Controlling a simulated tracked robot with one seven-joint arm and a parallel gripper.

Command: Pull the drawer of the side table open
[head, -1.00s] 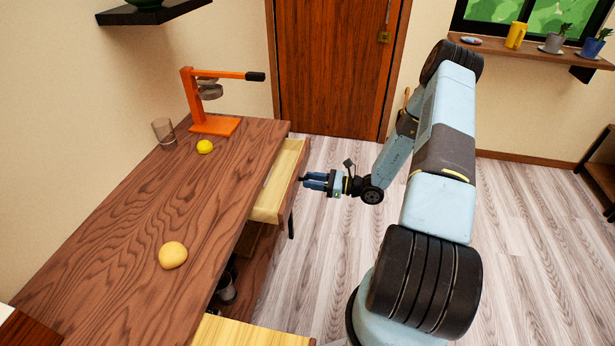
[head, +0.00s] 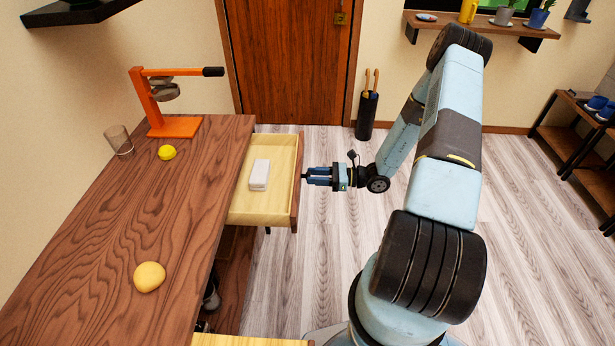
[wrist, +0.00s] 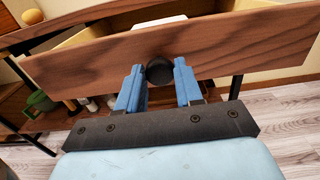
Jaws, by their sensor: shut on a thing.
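The side table (head: 130,235) is dark wood and stands at the left in the head view. Its drawer (head: 268,207) is pulled well out toward the right, and its pale inside shows. A white box (head: 259,174) lies in the drawer. In the wrist view the wooden drawer front (wrist: 230,48) crosses the picture, with a round dark knob (wrist: 159,71) at its middle. My gripper (head: 306,175) is at the drawer front, and its blue fingers (wrist: 158,78) are shut on the knob from both sides.
On the table top are an orange press (head: 172,126), a clear glass (head: 118,139), a lemon (head: 167,152) and a round yellow fruit (head: 149,277). A black umbrella stand (head: 366,115) is by the door (head: 290,60). Wooden floor (head: 320,250) is clear right of the drawer.

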